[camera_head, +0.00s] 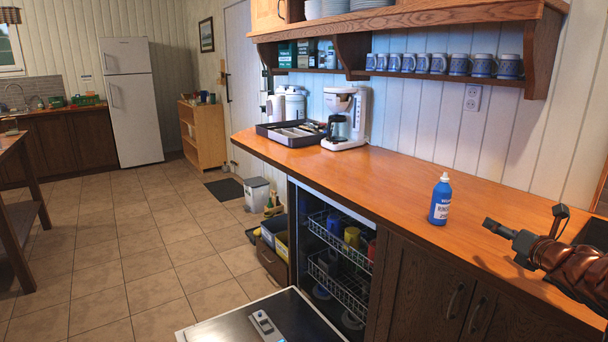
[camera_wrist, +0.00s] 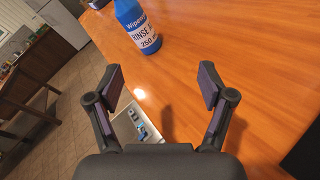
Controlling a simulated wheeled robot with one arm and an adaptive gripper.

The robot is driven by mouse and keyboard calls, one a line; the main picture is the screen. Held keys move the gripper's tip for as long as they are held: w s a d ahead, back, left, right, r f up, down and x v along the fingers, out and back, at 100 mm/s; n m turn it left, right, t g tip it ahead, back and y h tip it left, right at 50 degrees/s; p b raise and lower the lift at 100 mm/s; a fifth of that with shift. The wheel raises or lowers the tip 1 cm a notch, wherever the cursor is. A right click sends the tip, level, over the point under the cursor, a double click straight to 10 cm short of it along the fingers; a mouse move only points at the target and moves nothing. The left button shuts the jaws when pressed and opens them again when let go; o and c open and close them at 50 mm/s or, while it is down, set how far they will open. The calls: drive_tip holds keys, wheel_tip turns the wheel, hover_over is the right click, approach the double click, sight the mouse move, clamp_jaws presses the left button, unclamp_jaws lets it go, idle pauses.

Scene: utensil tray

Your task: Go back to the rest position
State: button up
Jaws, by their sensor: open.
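My gripper (camera_head: 507,238) is over the right end of the orange wooden counter (camera_head: 404,172) in the head view. In the wrist view my gripper (camera_wrist: 162,84) has its two fingers spread wide apart with nothing between them. A blue rinse aid bottle (camera_head: 440,200) with a white cap stands upright on the counter, left of my gripper and apart from it. The bottle also shows in the wrist view (camera_wrist: 137,27), beyond the fingertips, with its top cut off.
A dishwasher with its door (camera_head: 262,318) folded down stands under the counter; a small device (camera_head: 265,325) lies on the door. A coffee maker (camera_head: 347,118) and a dark utensil tray (camera_head: 290,134) stand farther back. Mugs (camera_head: 458,65) line the shelf above. The counter around the bottle is clear.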

drive_tip(key=m, duration=0.1)
drive_tip(key=h, duration=0.1)
drive_tip(key=m, duration=0.1)
drive_tip(key=shift+w+a+r+m+g, duration=0.15)
drive_tip(key=shift+w+a+m+g, duration=0.1)
drive_tip(key=shift+a+m+g, duration=0.1)
drive_tip(key=shift+s+a+m+g+h, duration=0.1)
drive_tip(key=shift+m+g+h, duration=0.1)
drive_tip(key=shift+m+h, duration=0.3)
drive_tip(key=shift+s+a+m+g+h, duration=0.15)
drive_tip(key=shift+m+h, duration=0.15)
drive_tip(key=shift+m, duration=0.35)
drive_tip(key=s+a+f+m+g+y, duration=0.1)
drive_tip(key=s+a+f+m+g, duration=0.45)
drive_tip(key=s+a+m, duration=0.65)
drive_tip(key=s+a+f+m+g+y, duration=0.1)
drive_tip(key=s+a+f+m+g, duration=0.4)
drive_tip(key=s+a, duration=0.8)
drive_tip(key=s+a+f+m+g+y, duration=0.1)
drive_tip(key=s+a+f+m+g, duration=0.5)
drive_tip(key=s, duration=1.1)
wheel_tip(320, 180, up, 15)
drive_tip(key=a+m+p, duration=0.1)
drive_tip(key=m+p, duration=0.2)
drive_tip(key=p, duration=0.9)
drive_tip(key=shift+w+a, duration=0.25)
drive_tip(key=shift+w, duration=0.15)
